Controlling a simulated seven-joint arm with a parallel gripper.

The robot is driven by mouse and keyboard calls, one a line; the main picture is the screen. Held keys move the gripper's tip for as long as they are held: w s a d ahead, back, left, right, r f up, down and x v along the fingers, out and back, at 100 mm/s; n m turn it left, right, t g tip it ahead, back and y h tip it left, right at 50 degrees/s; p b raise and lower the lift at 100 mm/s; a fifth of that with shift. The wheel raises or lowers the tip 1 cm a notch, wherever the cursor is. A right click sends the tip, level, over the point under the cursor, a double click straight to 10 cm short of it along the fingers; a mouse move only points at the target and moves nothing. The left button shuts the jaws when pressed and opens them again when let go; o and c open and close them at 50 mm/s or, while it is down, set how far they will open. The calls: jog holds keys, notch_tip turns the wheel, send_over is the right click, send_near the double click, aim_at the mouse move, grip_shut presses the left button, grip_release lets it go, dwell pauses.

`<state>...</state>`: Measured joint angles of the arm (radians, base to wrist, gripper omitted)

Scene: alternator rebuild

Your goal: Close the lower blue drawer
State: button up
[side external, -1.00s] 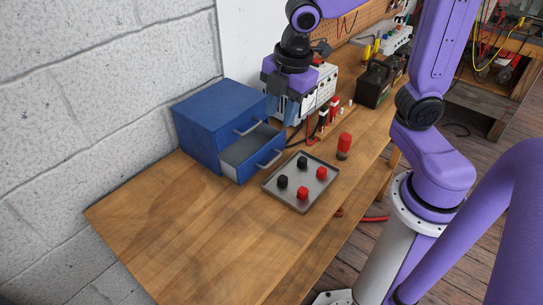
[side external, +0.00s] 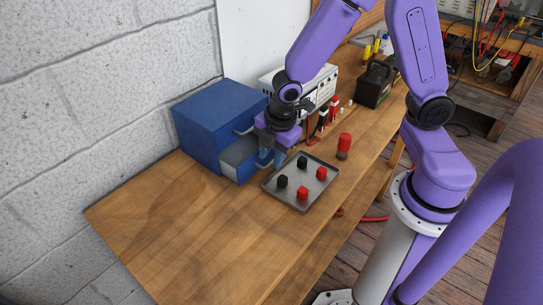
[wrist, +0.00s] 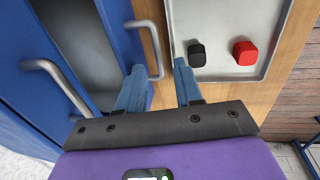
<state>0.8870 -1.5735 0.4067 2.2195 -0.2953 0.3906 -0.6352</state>
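The blue drawer cabinet (side external: 208,125) stands against the wall. Its lower drawer (side external: 246,171) is pulled out, and its grey inside (wrist: 78,35) shows in the wrist view. The lower drawer's metal handle (wrist: 157,45) is on its blue front (wrist: 118,22). The upper drawer is shut, with its own handle (wrist: 58,80). My gripper (side external: 270,161) is low at the lower drawer's front. In the wrist view my gripper (wrist: 158,72) is open, with one blue finger over the drawer front and one on the handle's outer side. I cannot tell whether they touch.
A grey metal tray (side external: 313,198) with black and red knobs lies just right of the drawer. A red and black cylinder (side external: 344,146) stands behind it. A white instrument (side external: 322,84) and a black battery (side external: 374,84) are farther back. The front-left bench (side external: 170,220) is clear.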

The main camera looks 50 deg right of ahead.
jog(key=shift+w+f, duration=0.1)
jog(key=shift+f, duration=0.45)
grip_shut()
dwell(1.2)
